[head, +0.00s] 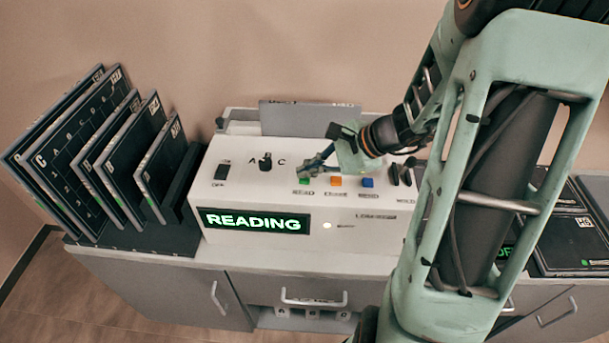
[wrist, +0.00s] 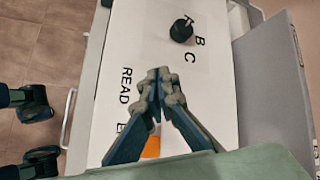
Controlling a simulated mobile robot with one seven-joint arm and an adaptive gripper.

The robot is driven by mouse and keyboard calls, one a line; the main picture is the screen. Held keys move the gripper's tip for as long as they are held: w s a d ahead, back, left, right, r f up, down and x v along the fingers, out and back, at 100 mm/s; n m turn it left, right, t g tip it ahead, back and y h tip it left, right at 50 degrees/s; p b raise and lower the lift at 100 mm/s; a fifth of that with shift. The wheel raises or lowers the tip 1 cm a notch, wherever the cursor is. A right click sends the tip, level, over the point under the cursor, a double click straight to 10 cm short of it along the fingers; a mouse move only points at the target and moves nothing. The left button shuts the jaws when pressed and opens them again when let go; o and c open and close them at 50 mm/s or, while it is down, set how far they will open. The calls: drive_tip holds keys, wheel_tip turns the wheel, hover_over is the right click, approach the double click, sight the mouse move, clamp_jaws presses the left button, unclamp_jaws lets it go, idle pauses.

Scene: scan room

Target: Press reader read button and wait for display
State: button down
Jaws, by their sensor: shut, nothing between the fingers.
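The reader (head: 270,178) is a white box on the cabinet top. Its front display (head: 254,221) shows READING in green letters. The green read button (head: 304,181) sits on its top face above the READ label. My gripper (head: 303,170) is shut and empty, its tips at or just above the read button. In the wrist view the shut fingertips (wrist: 160,75) cover the button beside the READ label, so contact cannot be told. A small light (head: 327,225) beside the display is lit.
An orange button (head: 336,181) and a blue button (head: 367,183) sit right of the read button. A black selector knob (head: 265,161) and a rocker switch (head: 222,170) are to the left. Dark cassettes stand in a rack (head: 130,240) at left. Another dark panel (head: 567,243) lies at right.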

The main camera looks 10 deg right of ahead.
sight(308, 179)
drive_tip(key=shift+r, duration=0.45)
drive_tip(key=shift+r, duration=0.1)
wheel_tip(308, 179, up, 5)
drive_tip(key=p, duration=0.4)
idle(0.7)
